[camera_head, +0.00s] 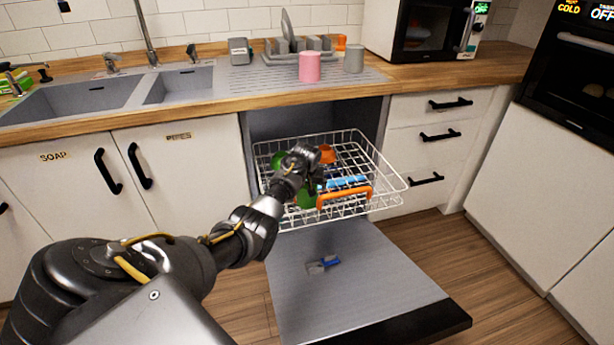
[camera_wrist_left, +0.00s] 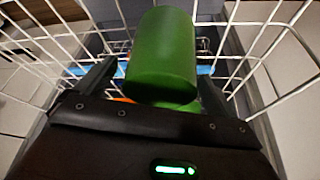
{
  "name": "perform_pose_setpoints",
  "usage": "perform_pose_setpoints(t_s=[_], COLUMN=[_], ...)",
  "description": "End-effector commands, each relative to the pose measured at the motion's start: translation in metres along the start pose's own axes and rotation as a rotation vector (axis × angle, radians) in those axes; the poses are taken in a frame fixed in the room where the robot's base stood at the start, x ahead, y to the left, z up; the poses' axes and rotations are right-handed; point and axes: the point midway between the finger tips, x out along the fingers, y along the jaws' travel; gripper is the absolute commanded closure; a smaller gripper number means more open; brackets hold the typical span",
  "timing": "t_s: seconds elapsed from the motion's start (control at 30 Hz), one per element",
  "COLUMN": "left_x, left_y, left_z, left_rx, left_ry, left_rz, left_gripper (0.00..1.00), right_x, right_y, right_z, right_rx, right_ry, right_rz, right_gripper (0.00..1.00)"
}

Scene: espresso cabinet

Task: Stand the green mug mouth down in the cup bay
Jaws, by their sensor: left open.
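A green mug (camera_wrist_left: 160,50) fills the middle of the left wrist view, with its smooth outside toward me. Its mouth is not visible there. My left gripper (camera_head: 309,174) is over the wire rack (camera_head: 392,188) in the head view. In the left wrist view its open fingers (camera_wrist_left: 158,74) stand either side of the green mug; contact cannot be told. Green shows beside the gripper (camera_head: 278,160) and below it (camera_head: 306,198), partly hidden by my arm. I cannot tell which patch is the mug. The cup bay cannot be made out clearly. My right gripper is not in view.
The rack also holds an orange item (camera_head: 327,153), a blue strip (camera_head: 347,182) and an orange handle-like bar (camera_head: 345,197). A blue-and-grey object (camera_head: 323,264) lies on the lowered door (camera_head: 365,290). A pink cup (camera_head: 309,67) and grey cup (camera_head: 354,58) stand on the counter.

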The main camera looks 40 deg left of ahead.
Motion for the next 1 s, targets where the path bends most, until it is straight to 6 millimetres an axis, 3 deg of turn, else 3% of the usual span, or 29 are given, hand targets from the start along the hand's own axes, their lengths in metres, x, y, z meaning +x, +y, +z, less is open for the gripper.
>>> perform_pose_setpoints(t_s=[0.03,0.2,0.4,0.6,1.0], left_x=[-0.015,-0.050,-0.079,-0.090,-0.091], left_y=[0.000,0.000,0.000,0.000,0.000], left_z=[-0.001,-0.002,-0.001,0.000,0.000], left_rx=[0.001,0.000,0.001,0.000,0.000], left_ry=[0.002,0.003,0.001,-0.001,-0.001], left_rz=[0.001,0.002,0.000,0.000,-0.001], left_gripper=[0.06,0.06,0.06,0.06,0.06], right_x=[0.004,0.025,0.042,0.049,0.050], right_y=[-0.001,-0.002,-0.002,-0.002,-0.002], right_z=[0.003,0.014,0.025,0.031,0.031], right_rx=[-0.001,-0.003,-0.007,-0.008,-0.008], right_ry=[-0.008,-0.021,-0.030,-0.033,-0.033], right_rz=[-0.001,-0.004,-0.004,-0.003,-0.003], right_gripper=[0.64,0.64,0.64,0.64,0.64])
